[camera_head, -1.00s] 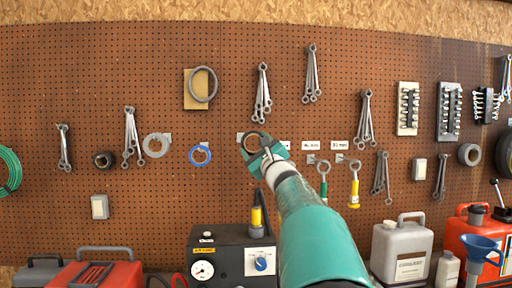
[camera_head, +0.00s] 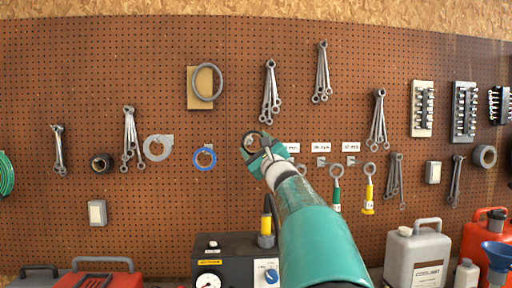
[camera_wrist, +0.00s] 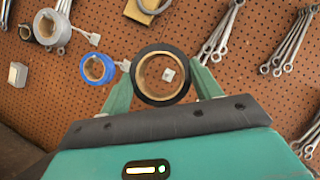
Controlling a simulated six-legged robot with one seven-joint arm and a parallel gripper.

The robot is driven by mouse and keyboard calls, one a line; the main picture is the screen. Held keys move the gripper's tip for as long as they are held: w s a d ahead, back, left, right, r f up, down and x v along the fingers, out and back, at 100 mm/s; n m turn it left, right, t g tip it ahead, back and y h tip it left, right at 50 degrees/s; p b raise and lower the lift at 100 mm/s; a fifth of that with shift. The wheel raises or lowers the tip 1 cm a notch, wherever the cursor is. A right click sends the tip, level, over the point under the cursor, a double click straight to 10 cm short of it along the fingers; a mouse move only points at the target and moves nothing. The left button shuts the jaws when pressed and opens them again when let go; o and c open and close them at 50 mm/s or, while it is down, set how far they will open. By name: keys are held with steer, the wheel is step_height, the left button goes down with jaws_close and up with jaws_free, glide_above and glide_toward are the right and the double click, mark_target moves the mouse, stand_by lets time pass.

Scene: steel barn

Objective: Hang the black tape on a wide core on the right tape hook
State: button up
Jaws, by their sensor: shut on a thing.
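The black tape (camera_wrist: 137,72) is a black ring with a wide tan core. My gripper (camera_wrist: 166,82) is shut on it, one finger at each side. In the head view the tape (camera_head: 247,136) is held in front of the pegboard, its open face toward the wall, partly hidden by my gripper (camera_head: 258,151). Through the core, the wrist view shows a small pale hook plate (camera_wrist: 168,75) on the board. I cannot tell whether the tape touches it. A blue tape (camera_head: 204,164) hangs on a hook just left; it also shows in the wrist view (camera_wrist: 86,69).
A grey tape (camera_head: 150,148) hangs farther left. Wrenches (camera_head: 269,95) hang above right. White labels (camera_head: 320,147) and yellow- and green-handled tools (camera_head: 369,192) are to the right. A black gauge box (camera_head: 232,250) and a grey can (camera_head: 412,262) stand below.

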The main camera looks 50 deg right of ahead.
steer(key=shift+w+d+f, duration=0.2)
steer(key=shift+w+d, duration=0.5)
steer(key=shift+w, duration=0.1)
steer(key=shift+w+d, duration=0.1)
steer(key=shift+d, duration=0.2)
steer(key=shift+w+d+f, duration=0.1)
steer(key=shift+w+d, duration=0.2)
steer(key=shift+w, duration=0.2)
steer(key=w+d+f, duration=0.1)
steer(key=w+d, duration=0.4)
steer(key=w, duration=0.1)
steer(key=shift+f, duration=0.2)
steer(key=shift+w+d, duration=0.1)
steer(key=shift+d, duration=0.05)
stand_by(0.4)
